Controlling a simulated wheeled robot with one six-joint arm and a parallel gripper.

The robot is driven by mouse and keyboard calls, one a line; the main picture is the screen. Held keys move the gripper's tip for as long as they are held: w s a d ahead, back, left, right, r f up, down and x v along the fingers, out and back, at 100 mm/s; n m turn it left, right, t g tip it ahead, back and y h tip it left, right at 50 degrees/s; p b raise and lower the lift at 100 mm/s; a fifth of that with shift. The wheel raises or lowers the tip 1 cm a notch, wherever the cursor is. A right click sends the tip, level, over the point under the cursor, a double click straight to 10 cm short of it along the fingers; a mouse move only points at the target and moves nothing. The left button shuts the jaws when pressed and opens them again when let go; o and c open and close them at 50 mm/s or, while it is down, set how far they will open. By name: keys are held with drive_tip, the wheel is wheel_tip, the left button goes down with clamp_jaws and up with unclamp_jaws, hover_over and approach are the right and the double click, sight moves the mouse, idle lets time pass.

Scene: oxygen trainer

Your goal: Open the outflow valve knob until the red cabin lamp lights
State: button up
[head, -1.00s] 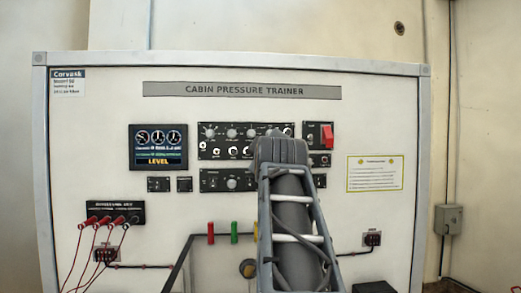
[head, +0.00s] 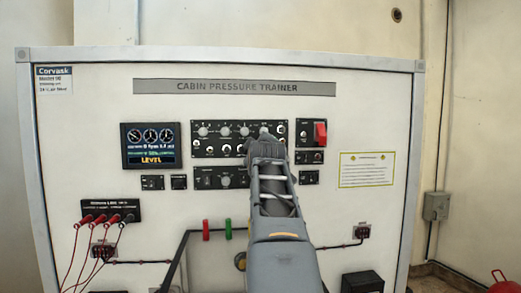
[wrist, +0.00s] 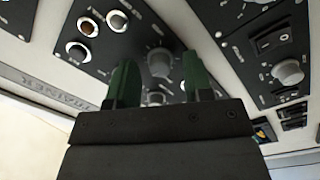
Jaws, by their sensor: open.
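The trainer board (head: 90,150) stands upright in front of me, with a black control panel (head: 200,150) in its upper middle. In the head view my gripper (head: 264,142) is in front of the panel's lower right part and hides some controls. In the wrist view its two green fingers (wrist: 159,62) are apart, with a grey round knob (wrist: 158,62) showing between them. I cannot tell whether they touch it. The knob's label is not readable, so I cannot confirm it is the outflow valve knob. Round lamps (wrist: 78,50) show at left; no bright red light is seen.
A red guarded switch (head: 320,133) is right of the panel. A gauge screen (head: 151,146) reading LEVEL is at left. Another knob (wrist: 288,72) sits on a neighbouring panel. Red leads (head: 80,235) hang lower left. A yellow-edged notice (head: 367,169) is at right.

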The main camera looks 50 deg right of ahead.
clamp_jaws()
idle(0.3)
drive_tip(key=shift+m, duration=0.3)
drive_tip(key=m+b, duration=0.1)
drive_tip(key=m, duration=0.9)
drive_tip(key=shift+m+y, duration=0.3)
drive_tip(key=shift+m, duration=0.1)
drive_tip(key=shift+s+r+m, duration=0.1)
drive_tip(key=shift+m, duration=0.2)
unclamp_jaws()
